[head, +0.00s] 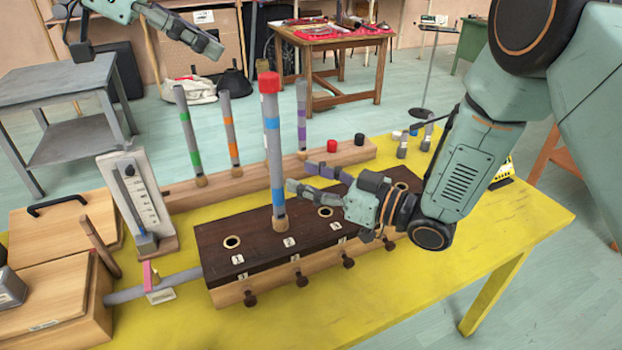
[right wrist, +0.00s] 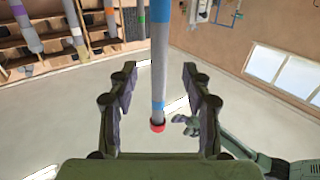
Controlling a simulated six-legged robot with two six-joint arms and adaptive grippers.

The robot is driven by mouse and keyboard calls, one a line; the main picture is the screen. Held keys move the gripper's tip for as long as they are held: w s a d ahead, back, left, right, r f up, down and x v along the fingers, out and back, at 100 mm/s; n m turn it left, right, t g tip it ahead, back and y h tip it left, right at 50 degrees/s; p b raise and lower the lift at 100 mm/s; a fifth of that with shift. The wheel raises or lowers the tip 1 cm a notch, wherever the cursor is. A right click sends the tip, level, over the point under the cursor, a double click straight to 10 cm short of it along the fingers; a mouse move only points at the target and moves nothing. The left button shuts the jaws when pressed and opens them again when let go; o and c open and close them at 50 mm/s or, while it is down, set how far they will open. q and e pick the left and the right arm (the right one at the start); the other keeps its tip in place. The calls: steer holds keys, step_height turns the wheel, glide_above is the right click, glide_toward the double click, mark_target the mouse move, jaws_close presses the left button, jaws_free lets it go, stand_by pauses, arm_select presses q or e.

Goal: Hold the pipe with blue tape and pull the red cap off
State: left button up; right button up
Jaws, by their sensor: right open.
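The pipe with blue tape (head: 274,155) is grey with blue bands and stands upright in a hole of the dark wooden block (head: 215,240). The red cap (head: 268,82) sits on its top end. My right gripper (head: 299,178) is open, its fingertips just right of the pipe's lower half in the head view. In the right wrist view the pipe (right wrist: 160,60) runs between the open fingers, with the red cap (right wrist: 157,127) at the lower end of the picture. My left gripper (head: 210,42) hangs up left, away from the pipe; its fingers overlap, so its opening is unclear.
Pipes with green (head: 188,130), orange (head: 230,130) and purple (head: 301,115) tape stand in a light wooden rail behind. A loose red cap (head: 332,146) and a black cap (head: 359,139) sit on the rail. The yellow table (head: 450,265) is bare at front right.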

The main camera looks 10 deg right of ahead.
mark_target(281, 169)
steer(key=x, duration=0.7)
steer(key=shift+a, duration=0.1)
steer(key=shift+w, duration=0.2)
steer(key=shift+a+f, duration=0.1)
steer(key=shift+c, duration=0.3)
jaws_close()
stand_by(0.9)
